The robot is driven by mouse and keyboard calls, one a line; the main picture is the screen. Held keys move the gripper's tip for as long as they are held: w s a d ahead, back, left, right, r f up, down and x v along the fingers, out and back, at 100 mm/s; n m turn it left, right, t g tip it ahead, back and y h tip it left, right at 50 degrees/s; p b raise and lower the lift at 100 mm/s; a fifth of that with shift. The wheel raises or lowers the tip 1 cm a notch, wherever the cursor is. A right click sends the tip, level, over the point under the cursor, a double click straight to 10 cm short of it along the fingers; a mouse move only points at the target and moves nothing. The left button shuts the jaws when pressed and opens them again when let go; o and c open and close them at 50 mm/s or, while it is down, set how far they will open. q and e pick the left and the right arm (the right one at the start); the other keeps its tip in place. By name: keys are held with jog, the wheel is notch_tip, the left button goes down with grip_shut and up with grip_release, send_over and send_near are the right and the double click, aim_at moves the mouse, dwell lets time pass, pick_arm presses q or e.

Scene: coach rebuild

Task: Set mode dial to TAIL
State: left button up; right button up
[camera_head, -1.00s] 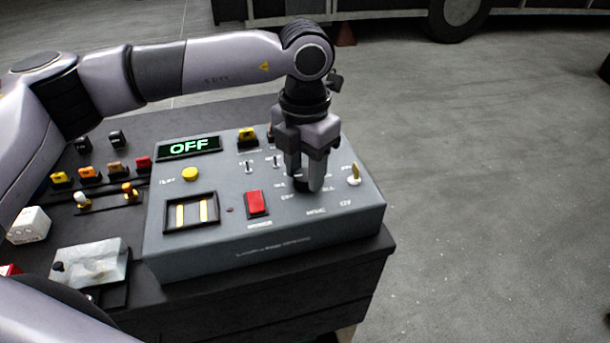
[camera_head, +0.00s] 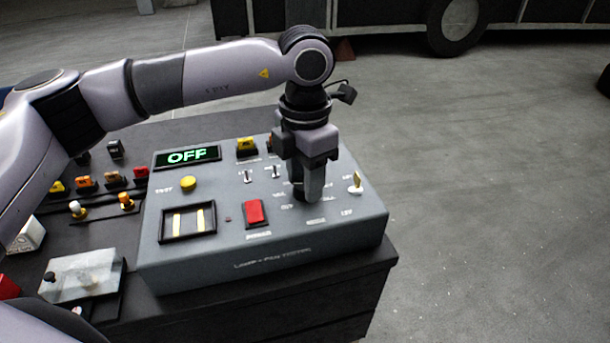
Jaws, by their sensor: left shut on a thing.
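The grey tester box (camera_head: 200,256) sits on a dark bench. Its display (camera_head: 187,157) reads OFF in green. My left gripper (camera_head: 305,192) points down over the right part of the panel, shut on the mode dial (camera_head: 299,196), a dark knob mostly hidden by the fingers. Printed labels ring the dial, too small and blurred to read surely. My right gripper is not in view; a pale arm link of mine shows at the bottom left.
On the panel are a red rocker switch (camera_head: 255,211), a yellow button (camera_head: 189,184), small toggle switches and a pale toggle (camera_head: 355,182) right of the gripper. Several coloured connectors stand on the bench at left. Open floor (camera_head: 490,200) lies to the right.

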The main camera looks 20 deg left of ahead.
pick_arm(q)
jog(key=o, duration=1.1)
jog(key=shift+c, duration=0.2)
jog(key=shift+r, duration=0.15)
notch_tip(320, 180, up, 6)
jog(key=shift+r, duration=0.5)
